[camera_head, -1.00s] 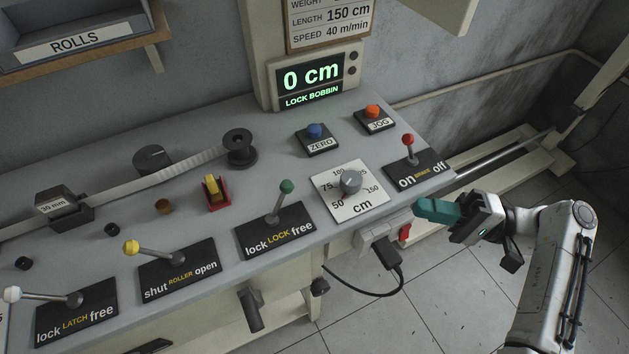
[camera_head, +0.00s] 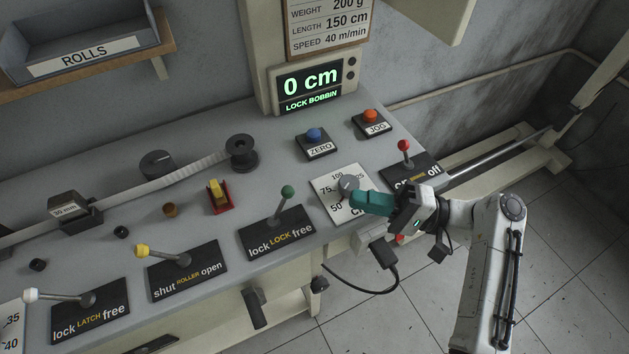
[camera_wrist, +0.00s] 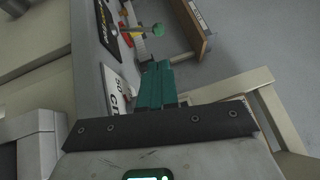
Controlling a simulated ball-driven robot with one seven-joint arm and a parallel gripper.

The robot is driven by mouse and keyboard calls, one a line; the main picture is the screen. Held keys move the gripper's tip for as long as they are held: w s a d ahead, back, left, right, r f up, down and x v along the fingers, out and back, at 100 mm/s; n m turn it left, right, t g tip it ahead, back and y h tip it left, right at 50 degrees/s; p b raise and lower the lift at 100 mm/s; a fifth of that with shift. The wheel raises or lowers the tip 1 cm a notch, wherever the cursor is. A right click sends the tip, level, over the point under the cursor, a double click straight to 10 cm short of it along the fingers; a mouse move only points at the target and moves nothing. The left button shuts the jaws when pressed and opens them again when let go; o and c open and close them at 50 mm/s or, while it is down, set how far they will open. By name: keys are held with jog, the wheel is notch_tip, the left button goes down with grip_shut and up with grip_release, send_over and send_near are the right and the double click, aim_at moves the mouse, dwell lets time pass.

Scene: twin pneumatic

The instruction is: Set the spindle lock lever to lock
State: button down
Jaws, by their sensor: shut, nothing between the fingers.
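The spindle lock lever (camera_head: 286,199) has a green ball knob and stands on a black plate marked lock, LOCK, free (camera_head: 262,244). Its stick leans up and slightly right, toward the free side. In the wrist view the green knob (camera_wrist: 158,29) shows beyond the fingertips. My gripper (camera_head: 354,200) has teal fingers, shut and empty. It hangs over the cm dial plate, right of the lever and apart from it. The fingers point left toward the lever. The fingers also show in the wrist view (camera_wrist: 157,85).
The grey cm dial (camera_head: 347,185) is partly hidden by my fingers. The red-knobbed brake lever (camera_head: 404,147) stands behind my gripper. A yellow-knobbed roller lever (camera_head: 145,251) is to the left. The display (camera_head: 313,86) reads 0 cm, LOCK BOBBIN.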

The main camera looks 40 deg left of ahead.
aim_at(283, 203)
jog(key=p+x, duration=0.2)
jog(key=x, duration=0.7)
jog(key=shift+s+a, duration=0.1)
jog(key=shift+a+r, duration=0.1)
jog(key=shift+r, duration=0.05)
